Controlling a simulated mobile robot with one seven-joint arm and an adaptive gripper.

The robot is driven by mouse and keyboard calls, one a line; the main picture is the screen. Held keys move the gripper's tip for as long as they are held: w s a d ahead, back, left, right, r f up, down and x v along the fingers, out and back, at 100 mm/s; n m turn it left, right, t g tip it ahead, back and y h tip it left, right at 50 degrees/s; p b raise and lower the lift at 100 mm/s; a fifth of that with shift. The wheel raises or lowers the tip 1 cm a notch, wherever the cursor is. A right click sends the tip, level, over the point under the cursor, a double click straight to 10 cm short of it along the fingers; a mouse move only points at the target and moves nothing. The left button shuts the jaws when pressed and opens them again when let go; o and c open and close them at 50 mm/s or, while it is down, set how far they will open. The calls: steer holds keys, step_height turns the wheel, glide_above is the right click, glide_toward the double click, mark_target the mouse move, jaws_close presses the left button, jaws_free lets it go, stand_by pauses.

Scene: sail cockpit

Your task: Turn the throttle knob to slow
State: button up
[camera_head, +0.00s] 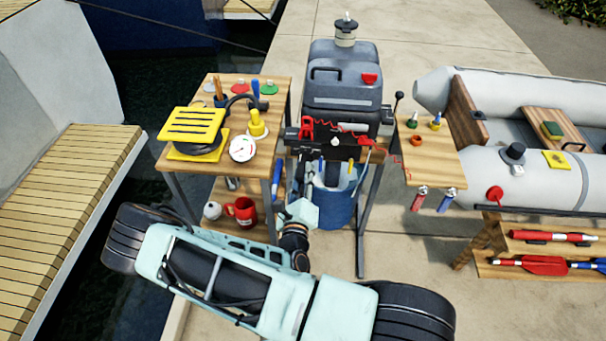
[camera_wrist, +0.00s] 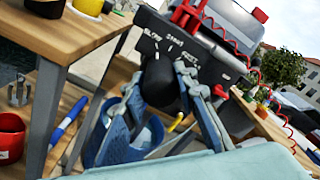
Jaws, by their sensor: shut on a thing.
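The throttle knob (camera_wrist: 160,82) is a thick black knob on the front of a dark control panel (camera_wrist: 200,40) in the wrist view. White lettering on the panel above it appears to read slow, start and fast, with tick marks. My gripper (camera_wrist: 167,88) is shut on the knob, with one grey finger on each side. The knob's pointer is not clear, so I cannot tell its setting. In the head view the panel (camera_head: 345,152) hangs at the front of the grey outboard motor (camera_head: 342,88). My gripper (camera_head: 320,178) is just below it and hard to make out there.
A blue bucket (camera_head: 336,207) stands under the panel. A wooden table at left (camera_head: 205,168) holds a yellow-topped item, a gauge and bottles. A small wooden shelf (camera_head: 432,172) is at right, beside a grey inflatable boat (camera_head: 480,180). A red coiled cord (camera_wrist: 236,46) hangs near the panel.

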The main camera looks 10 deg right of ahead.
steer(key=o, duration=1.1)
steer(key=shift+o, duration=0.2)
steer(key=v, duration=1.2)
steer(key=shift+r, duration=0.1)
